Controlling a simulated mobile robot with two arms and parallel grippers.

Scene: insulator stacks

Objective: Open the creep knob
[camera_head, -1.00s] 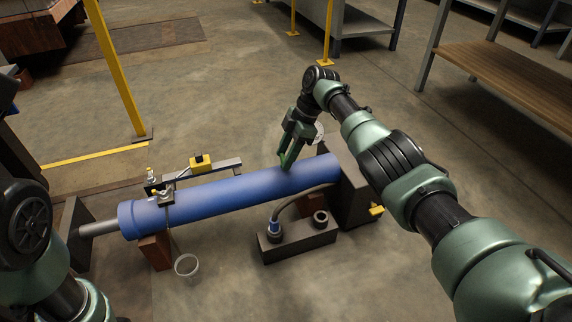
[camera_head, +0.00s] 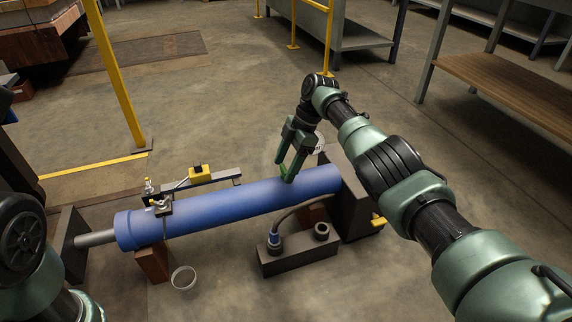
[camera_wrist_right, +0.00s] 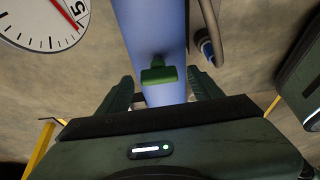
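A blue horizontal cylinder (camera_head: 230,200) lies across the floor area. A small green T-shaped knob (camera_wrist_right: 158,74), which may be the creep knob, shows over the blue cylinder in the right wrist view. My right gripper (camera_head: 285,172) is above the right part of the cylinder, pointing down. Its fingers are open, one on each side of the green knob in the wrist view (camera_wrist_right: 160,88). I cannot tell whether either finger touches it. Only part of my left arm shows at the left edge; its gripper is out of view.
A round white dial (camera_wrist_right: 42,20) is beside the right gripper. A dark block (camera_head: 298,256) with a hose stands in front of the cylinder. A bar with a yellow box (camera_head: 200,173) is behind it. A clear ring or cup (camera_head: 183,278) lies on the floor. A yellow post (camera_head: 115,75) stands at left.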

